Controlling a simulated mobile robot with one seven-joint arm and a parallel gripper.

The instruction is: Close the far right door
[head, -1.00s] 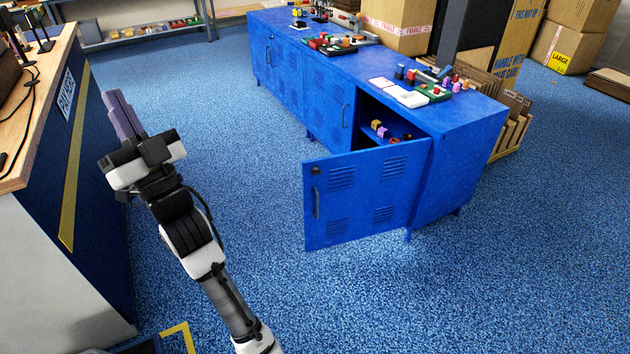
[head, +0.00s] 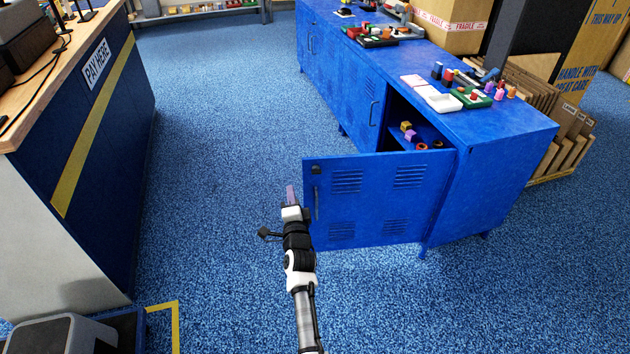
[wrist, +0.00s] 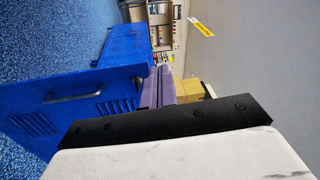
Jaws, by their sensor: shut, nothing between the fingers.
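The far right door (head: 366,200) of the blue cabinet (head: 480,190) stands wide open in the head view, swung out into the aisle. It has vents, a dark lock and a handle (head: 316,203) near its left, free edge. In the wrist view the door (wrist: 75,105) fills the left side, with its handle (wrist: 68,98). My gripper (head: 291,194) is shut and empty, just left of the door's free edge in the head view. I cannot tell whether it touches the door. Its purple fingers (wrist: 157,88) show in the wrist view.
Small coloured items (head: 409,131) sit on a shelf inside the open compartment. Trays and loose items (head: 470,96) stand on the cabinet top. A pay counter (head: 85,170) is at the left. Blue carpet (head: 215,130) between counter and cabinet is clear.

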